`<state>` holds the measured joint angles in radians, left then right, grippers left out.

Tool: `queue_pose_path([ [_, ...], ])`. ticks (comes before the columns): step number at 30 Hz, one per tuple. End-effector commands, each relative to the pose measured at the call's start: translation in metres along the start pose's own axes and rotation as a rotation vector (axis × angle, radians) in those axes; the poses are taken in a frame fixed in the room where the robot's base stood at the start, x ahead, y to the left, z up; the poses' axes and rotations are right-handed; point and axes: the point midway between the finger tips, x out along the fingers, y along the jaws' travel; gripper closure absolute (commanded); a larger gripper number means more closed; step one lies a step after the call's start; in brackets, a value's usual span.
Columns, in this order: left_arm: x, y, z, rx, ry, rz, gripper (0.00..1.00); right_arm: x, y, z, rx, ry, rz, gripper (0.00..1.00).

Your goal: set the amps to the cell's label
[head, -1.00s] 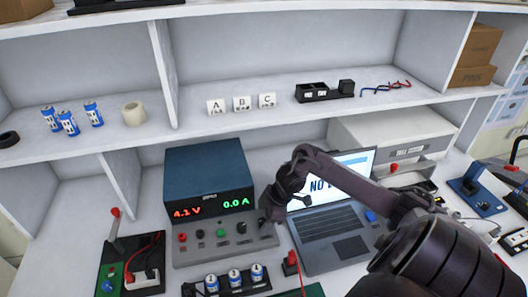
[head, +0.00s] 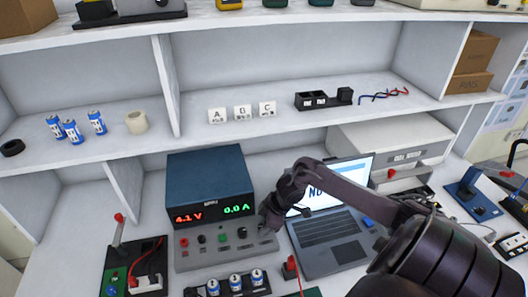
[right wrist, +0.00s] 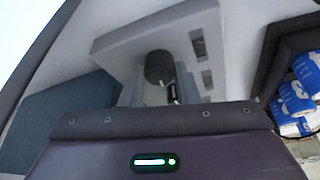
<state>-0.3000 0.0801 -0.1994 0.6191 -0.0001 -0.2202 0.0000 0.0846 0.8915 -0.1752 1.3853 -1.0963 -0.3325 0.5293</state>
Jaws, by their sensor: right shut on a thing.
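In the right wrist view a dark round knob (right wrist: 159,67) shows on the grey panel. Several blue-and-white cells (head: 235,280) stand in a black holder in front of the supply; their labels are too small to read. My left gripper is out of view.
A laptop (head: 335,238) stands close right of the supply, partly behind my right arm. A red-handled lever switch (head: 119,228) is at left. The shelf above holds A, B, C cards (head: 242,113) and loose cells (head: 73,130).

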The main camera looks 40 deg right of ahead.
Motion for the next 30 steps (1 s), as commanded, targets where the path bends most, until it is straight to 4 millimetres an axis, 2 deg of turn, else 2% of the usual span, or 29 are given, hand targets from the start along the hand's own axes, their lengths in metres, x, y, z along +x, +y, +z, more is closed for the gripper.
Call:
queue_pose_path([
  [1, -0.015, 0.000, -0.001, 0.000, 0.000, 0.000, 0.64, -0.007, -0.001, -0.003, 0.037, -0.001, 0.013, 0.94],
  [3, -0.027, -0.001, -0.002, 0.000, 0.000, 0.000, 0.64, -0.008, -0.002, -0.003, 0.094, -0.002, 0.036, 0.94],
  [15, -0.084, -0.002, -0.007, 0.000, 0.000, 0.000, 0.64, -0.006, -0.004, -0.004, 0.444, -0.008, 0.180, 0.94],
  [21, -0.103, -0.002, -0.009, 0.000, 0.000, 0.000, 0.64, -0.004, -0.003, -0.004, 0.597, -0.009, 0.245, 0.94],
  [30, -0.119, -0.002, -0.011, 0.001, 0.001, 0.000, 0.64, -0.002, -0.003, -0.003, 0.753, -0.012, 0.312, 0.94],
])
